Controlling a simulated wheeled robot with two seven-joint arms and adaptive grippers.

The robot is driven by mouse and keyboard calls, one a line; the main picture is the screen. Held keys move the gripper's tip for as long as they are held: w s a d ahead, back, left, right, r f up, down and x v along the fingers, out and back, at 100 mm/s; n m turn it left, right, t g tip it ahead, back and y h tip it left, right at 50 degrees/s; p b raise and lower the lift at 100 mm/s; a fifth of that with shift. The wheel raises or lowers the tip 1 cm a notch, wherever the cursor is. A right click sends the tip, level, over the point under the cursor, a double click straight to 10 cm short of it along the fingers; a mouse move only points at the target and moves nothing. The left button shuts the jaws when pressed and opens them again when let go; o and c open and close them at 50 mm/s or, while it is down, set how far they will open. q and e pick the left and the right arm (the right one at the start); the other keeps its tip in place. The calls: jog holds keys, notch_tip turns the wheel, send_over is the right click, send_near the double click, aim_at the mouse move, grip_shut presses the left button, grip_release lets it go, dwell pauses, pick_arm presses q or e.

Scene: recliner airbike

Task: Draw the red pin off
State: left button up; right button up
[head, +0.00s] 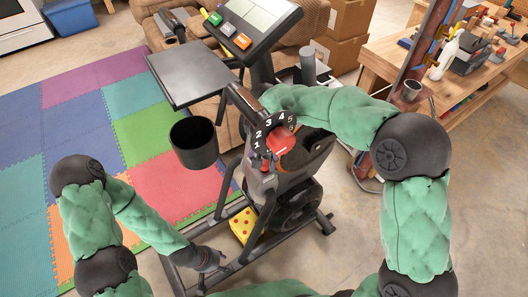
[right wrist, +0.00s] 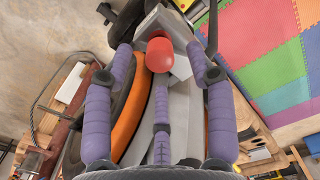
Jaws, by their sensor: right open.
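A round red knob (right wrist: 159,54), which I take as the red pin, sits against a light grey part (right wrist: 178,72) of the bike in the right wrist view. My right gripper (right wrist: 160,74) is open, with purple fingers to the left and right of the knob. I see no clear contact. In the head view, a red part (head: 280,143) shows beside the numbered dial (head: 272,128) on the exercise bike; I cannot tell if it is the same knob.
The bike carries a flat grey tray (head: 188,73), a black cup (head: 194,143) and a console (head: 258,30). A yellow block (head: 243,226) is by its base. A workbench (head: 388,56) with tools stands at the right. Coloured floor mats (head: 90,95) lie clear at the left.

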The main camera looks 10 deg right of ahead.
aim_at(264, 162)
jog(key=shift+f+b, duration=0.45)
jog(key=shift+f, duration=1.2)
grip_shut()
